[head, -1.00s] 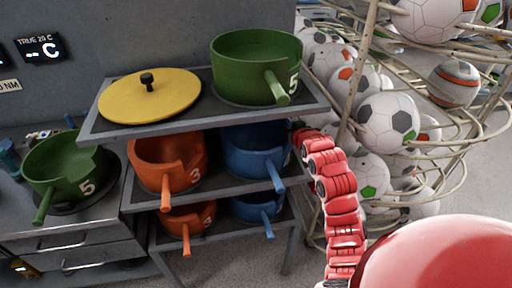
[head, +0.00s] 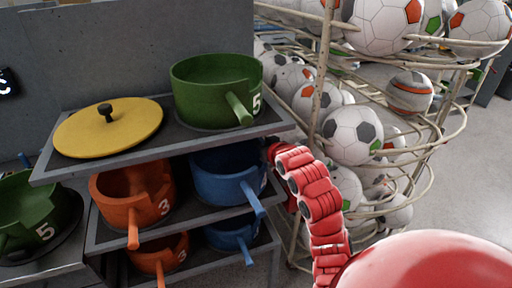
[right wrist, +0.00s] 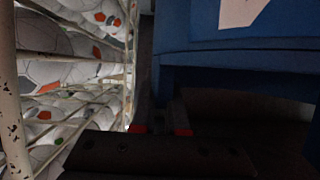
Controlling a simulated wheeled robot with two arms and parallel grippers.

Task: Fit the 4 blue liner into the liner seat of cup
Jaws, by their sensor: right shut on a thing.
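A blue pot-like vessel (head: 222,180) with a handle stands on the middle shelf, and a second blue one (head: 230,236) stands on the shelf below. I cannot tell which is the liner and which the cup. My right gripper (head: 271,150) is at the right rear side of the upper blue vessel, its fingers mostly hidden. In the right wrist view, a blue wall (right wrist: 235,45) with part of a white mark fills the upper right. The red-marked fingers (right wrist: 160,131) are close together below it, shut on a part too dark to make out. My left gripper is not in view.
A green vessel (head: 205,97) marked 5 and a yellow lid (head: 85,132) are on the top shelf. Orange vessels (head: 112,205) are left of the blue ones. A wire rack (head: 321,95) of balls stands close on the right. Another green vessel (head: 25,210) is far left.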

